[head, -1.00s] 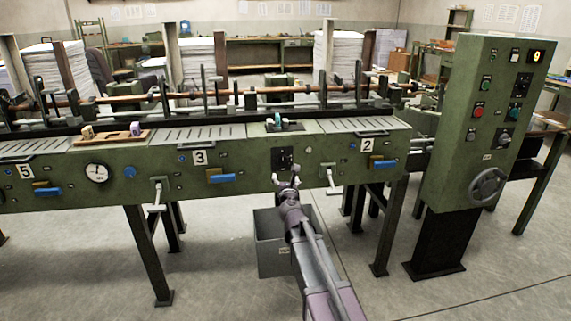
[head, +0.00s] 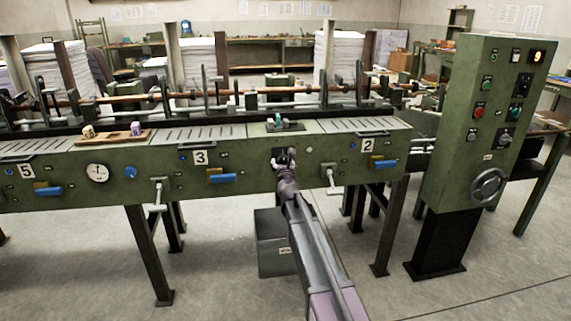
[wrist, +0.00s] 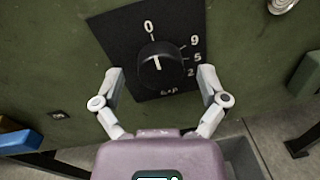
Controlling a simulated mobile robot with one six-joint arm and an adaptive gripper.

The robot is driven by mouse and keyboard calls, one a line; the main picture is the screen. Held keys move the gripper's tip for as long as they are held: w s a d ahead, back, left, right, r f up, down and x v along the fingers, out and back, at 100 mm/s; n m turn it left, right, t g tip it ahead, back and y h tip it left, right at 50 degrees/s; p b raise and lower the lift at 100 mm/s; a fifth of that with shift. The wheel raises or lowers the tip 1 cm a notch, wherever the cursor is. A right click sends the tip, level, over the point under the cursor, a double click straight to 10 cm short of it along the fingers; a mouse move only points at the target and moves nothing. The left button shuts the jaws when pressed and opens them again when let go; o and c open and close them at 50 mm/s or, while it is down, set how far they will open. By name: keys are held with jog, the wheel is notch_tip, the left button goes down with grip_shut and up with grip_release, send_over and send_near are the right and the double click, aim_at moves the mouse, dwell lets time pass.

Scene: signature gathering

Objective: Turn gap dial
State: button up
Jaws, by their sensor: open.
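The gap dial is a round black knob (wrist: 158,65) on a square black plate (wrist: 118,32) fixed to the green machine front. The plate carries the marks 0, 9, 5 and 2, and the white line on the knob points up, close to the 0. In the wrist view my gripper (wrist: 162,84) is open, with one pale finger on each side of the knob and a gap between each finger and the knob. In the head view my gripper (head: 284,160) is in front of the dial plate and hides most of it.
Blue handles (head: 222,178) and crank levers (head: 331,178) stick out from the machine front on both sides. A grey bin (head: 272,250) stands on the floor below. A green control cabinet (head: 465,150) stands at the right.

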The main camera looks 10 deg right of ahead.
jog(key=c, duration=1.2)
jog(key=shift+o, duration=0.3)
jog(key=shift+d, duration=0.4)
jog(key=shift+a, duration=0.3)
